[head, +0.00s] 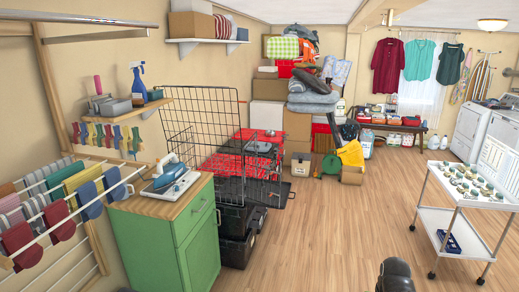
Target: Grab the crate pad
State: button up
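I cannot tell for certain which thing is the crate pad. A stack of grey-blue folded padded items (313,103) lies on cardboard boxes at the back, with a rolled grey piece on top. A black wire crate (205,103) stands open behind the green cabinet, with red surfaces (226,164) showing through and beside its bars. A small grey item (258,147) sits on top near its right side. Much of the crate's inside is hidden by wire. My gripper's fingers do not show; only a dark rounded part, probably of my arm, shows at the bottom edge.
Stacked black totes (237,222) stand below the crate, beside the green cabinet (188,240) holding an iron (170,176). A drying rack (65,205) is at left. A white cart (450,215) stands right. The wooden floor (320,235) between is clear.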

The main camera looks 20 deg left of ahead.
aim_at(264, 147)
jog(key=u, duration=0.05)
jog(key=i, duration=8.45)
jog(key=z, duration=0.65)
jog(key=k, duration=0.15)
jog(key=u, duration=4.25)
